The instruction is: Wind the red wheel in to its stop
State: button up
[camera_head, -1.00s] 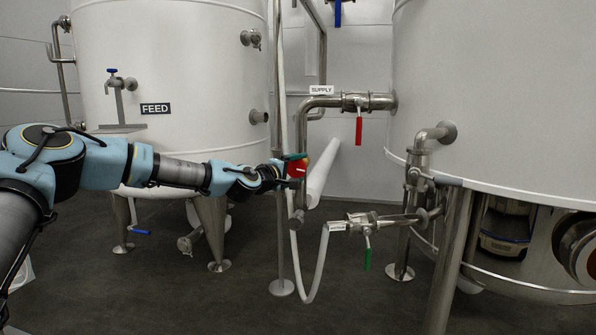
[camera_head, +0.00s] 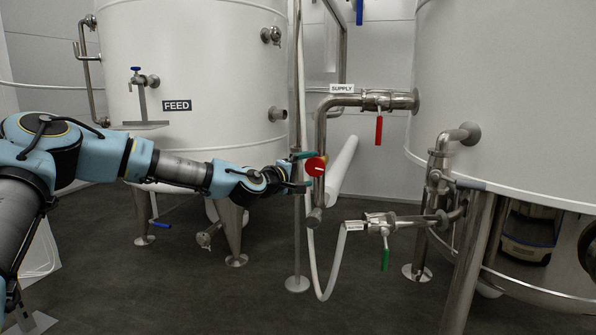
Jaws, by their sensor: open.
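The red wheel (camera_head: 316,167) is a small red disc with a pale mark on its face, in front of the vertical steel pipe below the SUPPLY line. My gripper (camera_head: 307,171) reaches in from the left with its fingers apart, one above the other. The upper teal finger is near the wheel's upper left edge and the lower finger is below its lower left. The wheel is just at or past the fingertips. I cannot tell whether either finger touches it or how their depths compare.
A red-handled valve (camera_head: 379,130) is on the SUPPLY pipe (camera_head: 332,101). A green-handled valve (camera_head: 385,258) is lower right, with a pale hose hanging beside it. A thin upright post (camera_head: 297,235) stands close to my gripper. Large tanks flank both sides; dark floor lies open in front.

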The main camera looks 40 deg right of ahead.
jog(key=s+a+p, duration=0.1)
jog(key=a, duration=0.5)
jog(key=shift+r, duration=0.25)
jog(key=shift+s, duration=0.1)
jog(key=a+f+m+g+y, duration=0.1)
jog(key=a+f+m+y, duration=0.3)
jog(key=a+f, duration=0.5)
jog(key=w+a+f+y, duration=0.1)
jog(key=a+f+y, duration=0.25)
jog(key=a, duration=0.45)
jog(key=w+a+f+y, duration=0.1)
jog(key=a+f+y, duration=0.25)
jog(key=a, duration=0.35)
jog(key=a+r+y, duration=0.1)
jog(key=a+y, duration=0.2)
jog(key=a, duration=1.5)
jog(key=s+a+r+n+y, duration=0.15)
jog(key=s+a, duration=0.25)
jog(key=a, duration=0.4)
jog(key=s+a+r+n+y, duration=0.1)
jog(key=s+a+r, duration=0.2)
jog(key=a, duration=0.5)
notch_tip(320, 180, up, 38)
jog(key=p, duration=3.8)
jog(key=shift+s+d, duration=0.15)
jog(key=shift+s, duration=0.05)
